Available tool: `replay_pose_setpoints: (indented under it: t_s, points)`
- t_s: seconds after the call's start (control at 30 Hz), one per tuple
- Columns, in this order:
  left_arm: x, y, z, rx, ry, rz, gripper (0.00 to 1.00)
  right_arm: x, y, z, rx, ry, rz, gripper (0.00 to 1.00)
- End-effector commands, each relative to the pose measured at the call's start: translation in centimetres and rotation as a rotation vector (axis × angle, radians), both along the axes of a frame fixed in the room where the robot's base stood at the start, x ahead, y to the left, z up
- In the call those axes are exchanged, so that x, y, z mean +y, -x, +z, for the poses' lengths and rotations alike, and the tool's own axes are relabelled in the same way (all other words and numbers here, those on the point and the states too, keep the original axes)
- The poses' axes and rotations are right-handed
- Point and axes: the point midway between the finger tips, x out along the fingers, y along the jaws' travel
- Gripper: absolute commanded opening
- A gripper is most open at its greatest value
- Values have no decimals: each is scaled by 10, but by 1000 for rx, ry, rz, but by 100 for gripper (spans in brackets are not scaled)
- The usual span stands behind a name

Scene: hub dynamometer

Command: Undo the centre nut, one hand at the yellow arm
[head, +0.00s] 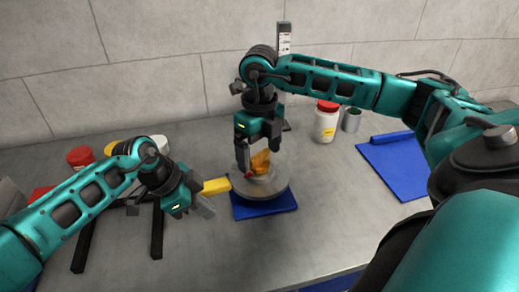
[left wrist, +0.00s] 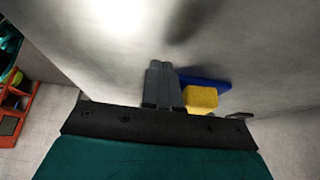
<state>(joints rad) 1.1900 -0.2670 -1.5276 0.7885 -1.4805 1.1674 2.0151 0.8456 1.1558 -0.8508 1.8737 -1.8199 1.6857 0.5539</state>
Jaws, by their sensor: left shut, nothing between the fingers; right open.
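The hub (head: 268,189) is a round grey disc. An orange-yellow piece (head: 260,163) stands at its middle; I cannot tell whether this is the centre nut. The yellow arm (head: 215,186) sticks out from the disc's left side, and its end shows as a yellow block in the left wrist view (left wrist: 201,98). My left gripper (head: 207,209) is shut and empty, just in front of the yellow arm's end and apart from it; its closed fingers show in the left wrist view (left wrist: 162,68). My right gripper (head: 243,168) is open, pointing down at the disc's middle, partly hiding it.
A blue mat (head: 265,208) lies under the hub. A white jar with a red lid (head: 326,124), a grey cup (head: 351,120) and a larger blue mat (head: 395,170) are at the right. Red-lidded (head: 80,157) and white containers stand behind my left arm. The front table middle is clear.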

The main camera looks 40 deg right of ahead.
Motion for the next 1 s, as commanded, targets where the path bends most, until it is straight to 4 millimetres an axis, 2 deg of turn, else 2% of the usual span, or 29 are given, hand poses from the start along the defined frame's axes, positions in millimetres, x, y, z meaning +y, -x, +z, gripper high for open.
replay_pose_setpoints:
  t_s: [0.13,0.7,1.0]
  points:
    - [0,0,0,0,0,0,0,0,0,0,1,0,0,88]
    - [0,0,0,0,0,0,0,0,0,0,1,-1,0,34]
    - [0,0,0,0,0,0,0,0,0,0,1,-1,31,33]
